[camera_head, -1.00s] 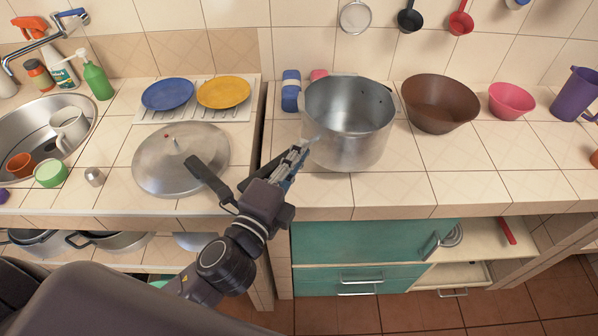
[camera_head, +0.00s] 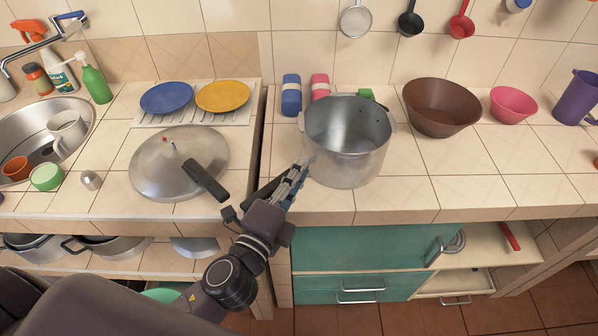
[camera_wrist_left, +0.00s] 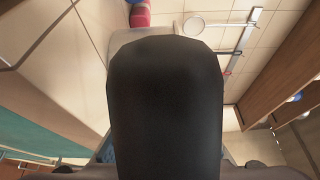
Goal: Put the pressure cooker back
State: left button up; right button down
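The pressure cooker pot (camera_head: 345,165), silver and without its lid, is upright at the counter's middle, right of the gap between counter sections. Its round lid (camera_head: 160,172), with a black handle, lies flat on the left counter. My left gripper (camera_head: 294,180) is at the pot's left front side, closed around its black handle. In the left wrist view the black handle (camera_wrist_left: 165,110) fills the middle and hides most of the fingers. The pot's pale wall (camera_wrist_left: 125,38) shows behind it. My right gripper is out of view.
A brown bowl (camera_head: 440,110), a pink bowl (camera_head: 512,105) and a purple jug (camera_head: 577,98) stand right of the pot. Blue (camera_head: 291,95) and pink (camera_head: 320,87) items stand behind it. Plates (camera_head: 222,96) and a sink (camera_head: 20,125) are left. The front right counter is clear.

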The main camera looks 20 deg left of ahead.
pick_arm(q)
jog(key=shift+o, duration=1)
jog(key=shift+r, duration=0.2)
jog(key=s+a+b, duration=0.1)
jog(key=s+b, duration=0.2)
jog(key=s, duration=0.9)
jog(key=shift+a, duration=0.35)
